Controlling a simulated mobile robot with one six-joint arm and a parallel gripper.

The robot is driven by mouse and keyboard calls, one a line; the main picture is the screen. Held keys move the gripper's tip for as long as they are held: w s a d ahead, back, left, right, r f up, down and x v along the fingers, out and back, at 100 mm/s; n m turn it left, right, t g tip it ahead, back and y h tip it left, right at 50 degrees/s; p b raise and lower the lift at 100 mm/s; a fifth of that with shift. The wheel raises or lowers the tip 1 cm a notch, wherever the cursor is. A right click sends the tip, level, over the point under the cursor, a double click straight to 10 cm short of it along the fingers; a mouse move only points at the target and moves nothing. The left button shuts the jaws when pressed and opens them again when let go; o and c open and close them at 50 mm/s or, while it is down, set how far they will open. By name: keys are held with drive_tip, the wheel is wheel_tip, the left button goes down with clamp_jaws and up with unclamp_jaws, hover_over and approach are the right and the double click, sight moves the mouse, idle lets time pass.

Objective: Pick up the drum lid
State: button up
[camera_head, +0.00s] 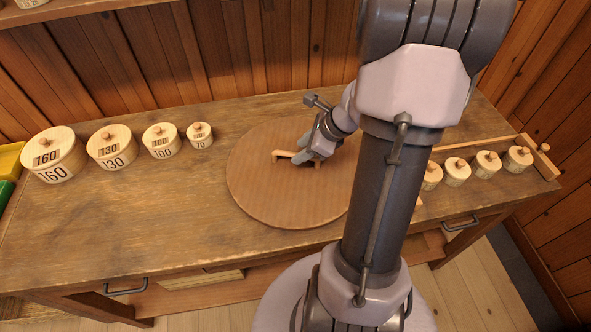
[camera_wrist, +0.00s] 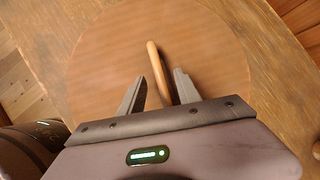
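The drum lid (camera_head: 262,187) is a large round wooden disc lying on the bench, with a bar handle (camera_head: 284,154) across its middle. The lid (camera_wrist: 105,60) and its handle (camera_wrist: 157,68) also show in the wrist view. My gripper (camera_head: 300,156) is low over the lid at the handle. In the wrist view my gripper (camera_wrist: 155,82) has its two fingers apart, one on each side of the handle, with gaps between. My arm hides the right part of the lid in the head view.
Several numbered lidded pots stand at the left of the bench (camera_head: 130,215), including the 160 pot (camera_head: 55,158) and 130 pot (camera_head: 112,150). Several small knobbed pots (camera_head: 487,164) stand at the right beside a wooden rail. A wood-panelled wall is behind.

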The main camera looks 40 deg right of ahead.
drive_tip(key=x, duration=0.1)
drive_tip(key=b+x, duration=0.2)
drive_tip(key=x, duration=0.1)
drive_tip(key=shift+s+f, duration=0.2)
drive_tip(key=shift+s, duration=0.05)
drive_tip(key=shift+w+f, duration=0.15)
drive_tip(key=shift+w, duration=0.1)
drive_tip(key=shift+c, duration=0.4)
clamp_jaws()
